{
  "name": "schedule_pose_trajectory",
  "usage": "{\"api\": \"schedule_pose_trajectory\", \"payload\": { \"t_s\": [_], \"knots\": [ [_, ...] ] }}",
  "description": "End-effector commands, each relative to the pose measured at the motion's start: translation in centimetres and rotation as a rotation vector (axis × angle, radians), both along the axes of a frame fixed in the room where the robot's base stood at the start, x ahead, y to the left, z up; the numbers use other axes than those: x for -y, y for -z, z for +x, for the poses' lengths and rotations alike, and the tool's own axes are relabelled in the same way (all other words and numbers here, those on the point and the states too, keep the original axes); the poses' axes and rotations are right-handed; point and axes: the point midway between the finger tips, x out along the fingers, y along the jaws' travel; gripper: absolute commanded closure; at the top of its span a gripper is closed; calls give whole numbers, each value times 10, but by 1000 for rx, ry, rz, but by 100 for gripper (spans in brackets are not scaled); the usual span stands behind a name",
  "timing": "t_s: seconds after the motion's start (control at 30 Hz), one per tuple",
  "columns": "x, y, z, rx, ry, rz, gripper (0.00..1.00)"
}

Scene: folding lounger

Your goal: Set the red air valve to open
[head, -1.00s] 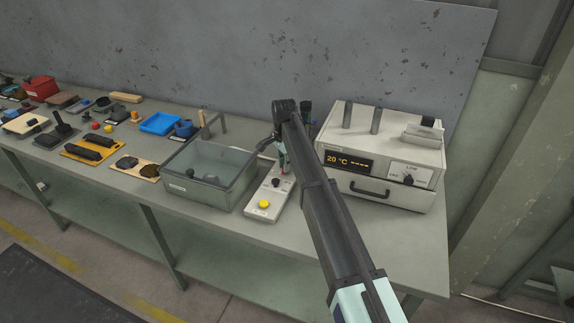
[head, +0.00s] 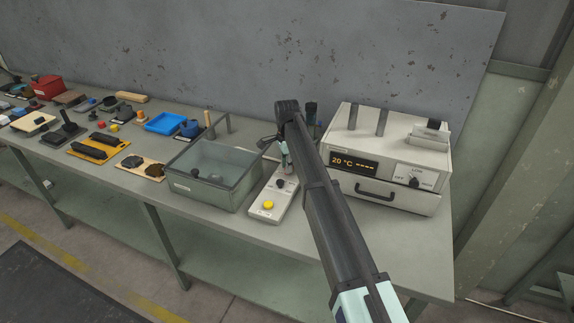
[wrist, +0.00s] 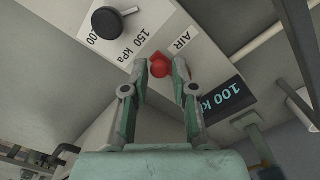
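The red air valve (wrist: 159,66) shows in the wrist view on a light panel next to the word AIR. My gripper (wrist: 161,72) points at it with one finger on each side. The fingers stand apart with the red valve between their tips; whether both touch it is hard to tell. In the head view my gripper (head: 285,160) is over the far part of the pale control box (head: 260,216), mostly hidden behind my arm. I cannot make out the valve there.
The control box also carries a yellow button (head: 268,205) and a black knob (wrist: 108,20). A kPa display (wrist: 222,97) is beside the valve. A clear-walled tank (head: 212,180) stands close left, and a heater unit (head: 385,160) close right.

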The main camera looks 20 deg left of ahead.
Motion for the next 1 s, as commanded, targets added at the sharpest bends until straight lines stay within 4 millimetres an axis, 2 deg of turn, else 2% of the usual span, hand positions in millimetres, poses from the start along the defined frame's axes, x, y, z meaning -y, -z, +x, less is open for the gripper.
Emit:
{"api": "schedule_pose_trajectory", "payload": {
  "t_s": [0.33,0.47,0.57,1.0],
  "knots": [
    [0,-1,0,0,-1,0,56],
    [0,-8,0,1,-1,1,56],
    [0,-20,1,1,-1,1,56],
    [-1,-99,1,1,-1,1,56]
  ]
}}
